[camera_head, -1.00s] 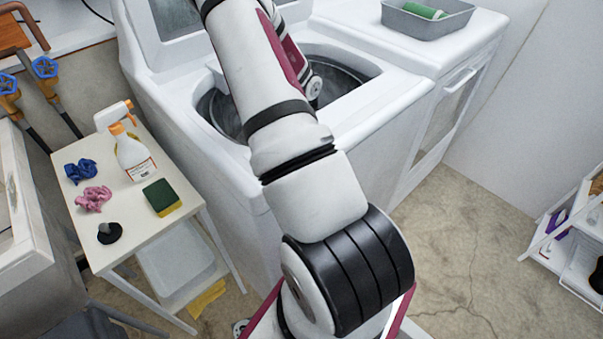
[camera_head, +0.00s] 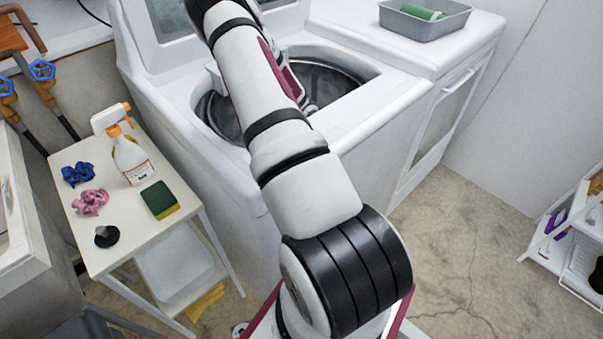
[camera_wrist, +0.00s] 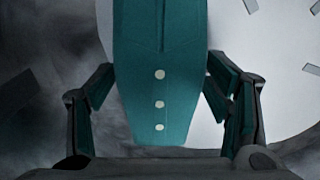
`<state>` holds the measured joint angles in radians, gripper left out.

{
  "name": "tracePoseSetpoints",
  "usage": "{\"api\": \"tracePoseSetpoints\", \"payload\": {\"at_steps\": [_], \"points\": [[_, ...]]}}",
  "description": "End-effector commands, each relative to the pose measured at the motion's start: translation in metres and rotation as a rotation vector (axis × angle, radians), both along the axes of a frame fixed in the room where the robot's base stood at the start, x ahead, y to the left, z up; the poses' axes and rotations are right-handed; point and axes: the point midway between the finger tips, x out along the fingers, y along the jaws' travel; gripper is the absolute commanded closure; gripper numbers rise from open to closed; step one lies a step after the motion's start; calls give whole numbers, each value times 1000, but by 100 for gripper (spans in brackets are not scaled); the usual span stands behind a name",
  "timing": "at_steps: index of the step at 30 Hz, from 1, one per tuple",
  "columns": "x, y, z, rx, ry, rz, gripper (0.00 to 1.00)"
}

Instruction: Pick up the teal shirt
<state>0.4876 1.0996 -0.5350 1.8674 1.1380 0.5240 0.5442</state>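The teal shirt (camera_wrist: 160,75) fills the middle of the wrist view, with a column of pale buttons down its front. My gripper (camera_wrist: 160,75) shows there with its two fingers spread wide, one on each side of the shirt. I cannot tell whether the fingers touch the cloth. In the head view my arm reaches into the open top of the white washing machine (camera_head: 408,88); my gripper and the shirt are hidden there.
The washer's dark drum (camera_head: 335,72) surrounds my forearm, with its rim close by. A grey bin (camera_head: 440,28) with a green roll stands on the dryer at right. A white cart (camera_head: 125,215) at left holds a spray bottle (camera_head: 132,160), cloths and a sponge (camera_head: 160,200).

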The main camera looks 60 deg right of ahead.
Motion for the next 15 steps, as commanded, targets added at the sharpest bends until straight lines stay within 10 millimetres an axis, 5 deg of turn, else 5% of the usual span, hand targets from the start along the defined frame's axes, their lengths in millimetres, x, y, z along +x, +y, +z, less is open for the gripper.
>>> {"api": "tracePoseSetpoints", "payload": {"at_steps": [1, 6, 15], "points": [[0, 0, 0, 0, 0, 0, 47], [0, 0, 0, 0, 0, 0, 80], [0, 0, 2, 0, 0, 1, 80]]}}
